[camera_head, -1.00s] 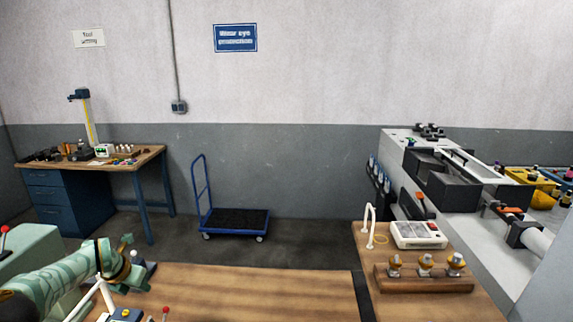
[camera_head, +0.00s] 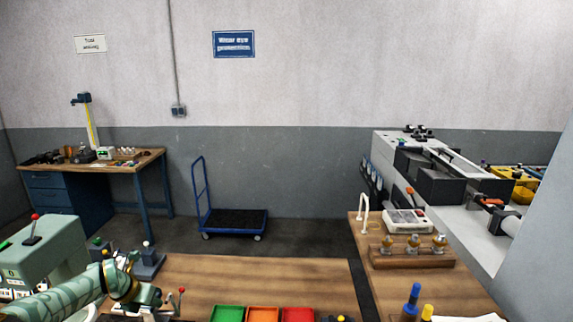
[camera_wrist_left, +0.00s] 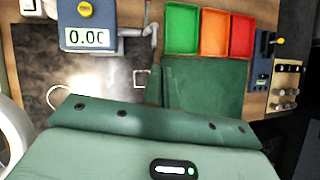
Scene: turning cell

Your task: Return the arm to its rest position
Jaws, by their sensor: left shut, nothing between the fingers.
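My left arm (camera_head: 65,298), pale green with darker bands, comes in from the lower left of the head view and is bent low over the near wooden bench (camera_head: 190,270). Its wrist has a dark and copper-coloured ring. My left gripper (camera_wrist_left: 160,90) is shut and empty in the left wrist view, beside a dark green mat (camera_wrist_left: 205,95). In the head view its fingertips are hard to make out. My right gripper is not in view.
Green (camera_head: 228,314), orange (camera_head: 262,314) and red (camera_head: 298,314) trays sit at the bench's near edge. A green machine (camera_head: 45,255) with a red-knobbed lever stands left. A blue readout device (camera_wrist_left: 88,28) is near the gripper. A lathe (camera_head: 440,180) stands right; a blue trolley (camera_head: 235,222) stands behind.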

